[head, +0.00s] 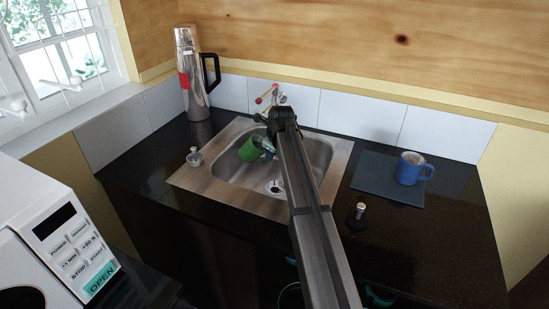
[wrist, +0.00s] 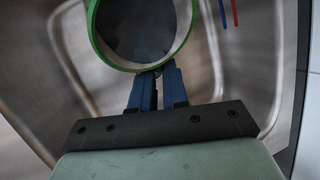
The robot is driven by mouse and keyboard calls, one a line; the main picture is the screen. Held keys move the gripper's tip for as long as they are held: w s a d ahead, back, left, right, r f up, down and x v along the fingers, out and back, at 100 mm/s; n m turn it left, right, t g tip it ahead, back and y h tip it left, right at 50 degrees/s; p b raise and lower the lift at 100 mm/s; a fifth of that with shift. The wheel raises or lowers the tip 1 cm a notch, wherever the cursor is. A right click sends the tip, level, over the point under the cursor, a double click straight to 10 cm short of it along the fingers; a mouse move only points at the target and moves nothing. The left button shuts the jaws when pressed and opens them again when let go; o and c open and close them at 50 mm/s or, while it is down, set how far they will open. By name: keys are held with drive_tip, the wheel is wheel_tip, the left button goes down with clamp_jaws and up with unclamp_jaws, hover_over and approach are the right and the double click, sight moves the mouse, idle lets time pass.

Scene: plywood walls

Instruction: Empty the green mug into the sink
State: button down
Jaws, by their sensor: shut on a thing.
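The green mug (head: 251,149) is over the sink basin and looks tilted in the head view. In the wrist view the green mug (wrist: 91,27) shows its round open rim and a dark inside; I cannot tell whether liquid is in it. My gripper (wrist: 158,76) has its blue fingers close together at the near side of the mug, shut on it. In the head view my gripper (head: 268,147) is partly hidden by my arm. The metal sink (head: 213,173) is set in the black counter, with its drain (head: 274,186) visible below the mug.
A tall steel flask (head: 196,90) stands at the back left. A blue mug (head: 410,169) stands on a dark mat (head: 378,187) to the right. The tap (head: 272,97) is behind the basin. A white microwave (head: 62,225) is at the front left. A small metal-topped item (head: 358,213) stands right of the sink.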

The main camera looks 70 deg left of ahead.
drive_tip(key=shift+w+d+g+y, duration=0.1)
drive_tip(key=shift+w+g+y, duration=0.05)
drive_tip(key=shift+g+y, duration=0.35)
idle(0.5)
drive_tip(key=shift+f+g+y+b, duration=0.1)
drive_tip(key=shift+g+y+b, duration=0.25)
drive_tip(key=shift+g, duration=0.25)
idle(0.5)
drive_tip(key=shift+f+m+g+y+b, duration=0.15)
drive_tip(key=shift+m+g+y+b, duration=0.25)
drive_tip(key=shift+g+y+b, duration=1.1)
idle(1.3)
drive_tip(key=shift+w+d+g+y+b, duration=0.2)
drive_tip(key=shift+g+b, duration=0.4)
drive_tip(key=shift+b, duration=1.15)
drive_tip(key=shift+a+g+y, duration=0.1)
drive_tip(key=shift+g+y, duration=0.4)
drive_tip(key=shift+y, duration=0.05)
idle(0.6)
